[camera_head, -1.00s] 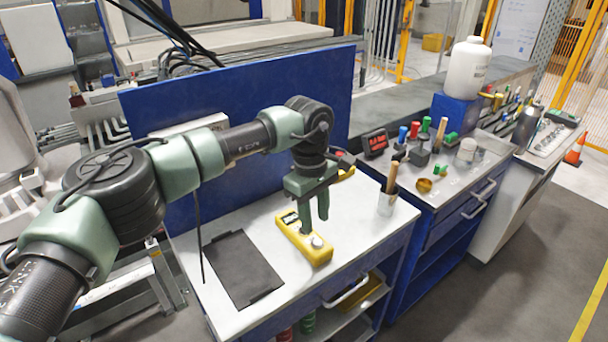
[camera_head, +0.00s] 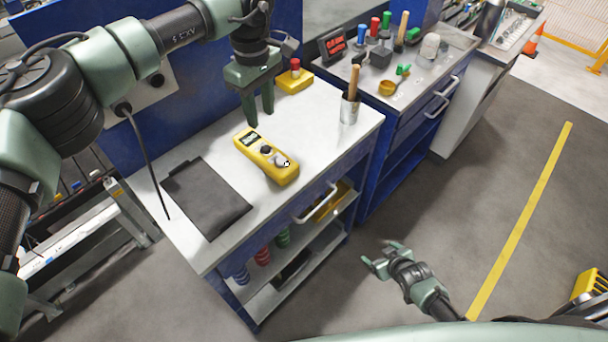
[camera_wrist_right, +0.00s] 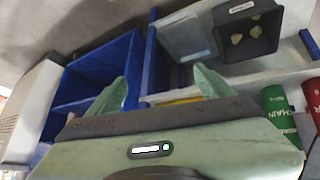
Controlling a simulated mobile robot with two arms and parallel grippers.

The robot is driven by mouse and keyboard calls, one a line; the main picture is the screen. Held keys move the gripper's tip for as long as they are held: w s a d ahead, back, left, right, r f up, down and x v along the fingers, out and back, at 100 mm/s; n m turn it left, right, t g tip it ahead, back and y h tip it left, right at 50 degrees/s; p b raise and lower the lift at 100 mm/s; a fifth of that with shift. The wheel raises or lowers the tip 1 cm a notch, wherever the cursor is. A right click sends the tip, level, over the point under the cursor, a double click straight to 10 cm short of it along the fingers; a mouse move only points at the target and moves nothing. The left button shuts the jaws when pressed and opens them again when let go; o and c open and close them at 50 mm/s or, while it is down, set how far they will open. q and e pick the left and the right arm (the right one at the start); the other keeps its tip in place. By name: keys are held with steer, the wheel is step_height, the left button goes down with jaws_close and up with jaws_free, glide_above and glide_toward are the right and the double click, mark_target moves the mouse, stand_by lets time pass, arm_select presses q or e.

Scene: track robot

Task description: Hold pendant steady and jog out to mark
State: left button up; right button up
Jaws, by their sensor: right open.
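The yellow pendant (camera_head: 281,174) lies on the white bench top, with a small screen at its far end and a knob near its front end. My left gripper (camera_head: 260,119) points down just behind the pendant's far end, fingers apart and nothing seen between them. Whether a fingertip touches the bench is unclear. My right gripper (camera_head: 374,254) is open and empty, low in front of the bench over the grey floor. Its spread fingers also show in the right wrist view (camera_wrist_right: 164,85), facing shelves. A yellow line (camera_head: 520,222) runs along the floor at right.
A dark flat pad (camera_head: 207,196) lies left of the pendant. A yellow box with a red button (camera_head: 295,78) and a metal cup (camera_head: 349,107) with a wooden handle stand behind. The right wrist view shows a black bin (camera_wrist_right: 248,40).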

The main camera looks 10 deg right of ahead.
steer(key=w+a+r+n+t+y, duration=0.15)
steer(key=w+r, duration=0.35)
steer(key=r, duration=0.5)
steer(key=w+a+r+n+t+y, duration=0.1)
steer(key=w+a+r+t, duration=0.1)
steer(key=w+r, duration=0.65)
steer(key=w+a+r+n+t+y, duration=0.1)
steer(key=w+a+r+t, duration=0.1)
steer(key=r, duration=1.1)
steer(key=g+y, duration=0.2)
steer(key=y, duration=0.2)
glide_toward(283, 168)
steer(key=w, duration=0.1)
steer(key=w+f, duration=0.2)
steer(key=shift+a+f+n, duration=0.2)
steer(key=shift+a+n, duration=0.05)
steer(key=shift+a, duration=0.35)
steer(key=shift+w+a+f, duration=0.2)
steer(key=shift+w+a, duration=0.05)
steer(key=shift+w, duration=0.05)
steer(key=x, duration=0.6)
steer(key=shift+w+a+f, duration=0.1)
steer(key=shift+w+a, duration=0.1)
steer(key=shift+w, duration=0.1)
